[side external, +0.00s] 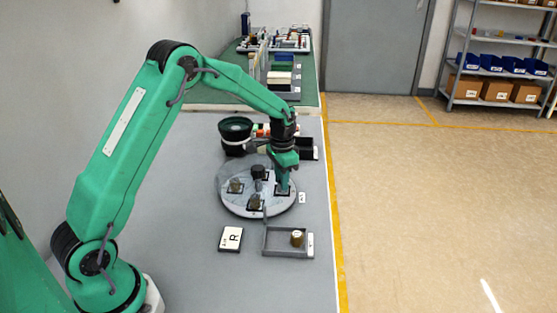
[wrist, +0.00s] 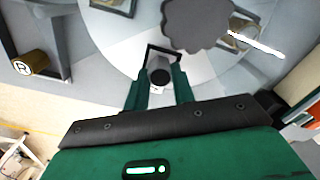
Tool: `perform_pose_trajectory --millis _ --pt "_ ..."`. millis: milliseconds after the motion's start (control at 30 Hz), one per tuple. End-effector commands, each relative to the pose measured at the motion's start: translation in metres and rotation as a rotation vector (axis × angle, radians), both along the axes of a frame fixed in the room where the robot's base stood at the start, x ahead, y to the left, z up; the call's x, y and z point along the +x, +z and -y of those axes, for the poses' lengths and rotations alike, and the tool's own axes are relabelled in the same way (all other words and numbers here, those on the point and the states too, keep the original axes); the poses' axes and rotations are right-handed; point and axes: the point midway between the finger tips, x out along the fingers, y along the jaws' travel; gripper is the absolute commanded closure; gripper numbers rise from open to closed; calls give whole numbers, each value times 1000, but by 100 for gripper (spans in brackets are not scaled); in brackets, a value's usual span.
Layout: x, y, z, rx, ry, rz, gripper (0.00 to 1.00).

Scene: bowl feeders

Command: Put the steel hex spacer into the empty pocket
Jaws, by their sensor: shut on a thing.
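My gripper (wrist: 159,92) is shut on the steel hex spacer (wrist: 160,89), a small grey piece with a dark round top between the green fingertips. The spacer is at the dark-framed empty pocket (wrist: 152,52) on the round grey plate (wrist: 118,58). I cannot tell how far down it sits. In the side view my gripper (side external: 283,187) points down at the right side of the plate (side external: 236,208), over that pocket (side external: 289,190), and the fingers hide the spacer.
Brownish parts sit in other pockets (side external: 235,186) of the plate, around a dark central knob (side external: 258,172). A black bowl feeder (side external: 236,130) stands behind.

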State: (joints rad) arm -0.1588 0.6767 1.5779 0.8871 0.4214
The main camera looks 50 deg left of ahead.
Motion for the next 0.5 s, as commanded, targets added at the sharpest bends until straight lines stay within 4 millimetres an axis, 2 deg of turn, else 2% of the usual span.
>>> perform_pose_trajectory --millis 167,200,300,500 --pt "0 -3 0 0 0 0 100" --pt "0 -3 0 0 0 0 73" --pt "0 -3 0 0 0 0 53" --pt "0 -3 0 0 0 0 53"
